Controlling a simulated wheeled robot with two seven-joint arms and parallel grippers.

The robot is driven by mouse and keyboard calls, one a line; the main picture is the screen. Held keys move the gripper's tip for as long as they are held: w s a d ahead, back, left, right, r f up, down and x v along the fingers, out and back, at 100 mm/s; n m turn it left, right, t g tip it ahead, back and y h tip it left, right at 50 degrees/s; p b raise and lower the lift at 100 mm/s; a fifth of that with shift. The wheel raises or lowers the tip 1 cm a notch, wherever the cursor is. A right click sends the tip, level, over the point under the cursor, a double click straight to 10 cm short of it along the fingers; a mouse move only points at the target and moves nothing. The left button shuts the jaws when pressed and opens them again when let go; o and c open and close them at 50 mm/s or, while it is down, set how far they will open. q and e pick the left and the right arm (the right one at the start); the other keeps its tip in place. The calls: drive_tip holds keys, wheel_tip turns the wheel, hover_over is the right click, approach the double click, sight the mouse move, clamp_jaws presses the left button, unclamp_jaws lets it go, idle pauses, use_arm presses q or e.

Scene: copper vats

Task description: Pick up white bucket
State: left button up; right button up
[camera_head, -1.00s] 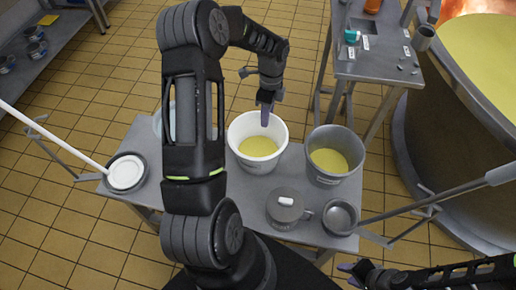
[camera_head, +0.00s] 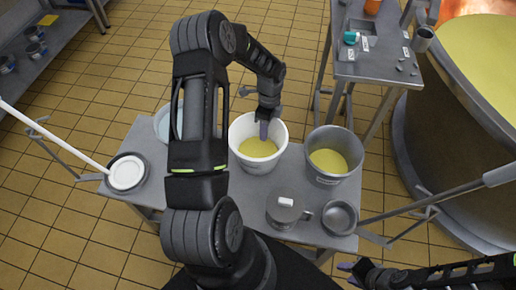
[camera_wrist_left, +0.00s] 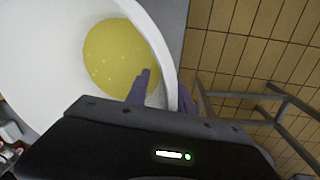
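The white bucket (camera_head: 241,160), with yellow liquid inside, stands upright on the grey table. It fills the upper left of the left wrist view (camera_wrist_left: 55,90). My left gripper (camera_head: 264,130) reaches down at the bucket's far right rim. In the left wrist view its fingers (camera_wrist_left: 165,95) are apart, one inside the bucket and one outside, with the rim between them. I cannot see clear contact on both sides. My right gripper (camera_head: 349,268) is low at the right, away from the bucket, and its opening is unclear.
A grey bucket (camera_head: 320,172) with yellow liquid stands close to the right. A jug (camera_head: 283,212) and a metal pot (camera_head: 340,217) sit in front on the grey table (camera_head: 258,206). A large vat (camera_head: 440,170) stands at the right.

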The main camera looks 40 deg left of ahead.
use_arm(q)
drive_tip(key=shift+c, duration=0.2)
idle(0.3)
clamp_jaws()
drive_tip(key=shift+r, duration=0.1)
idle(1.2)
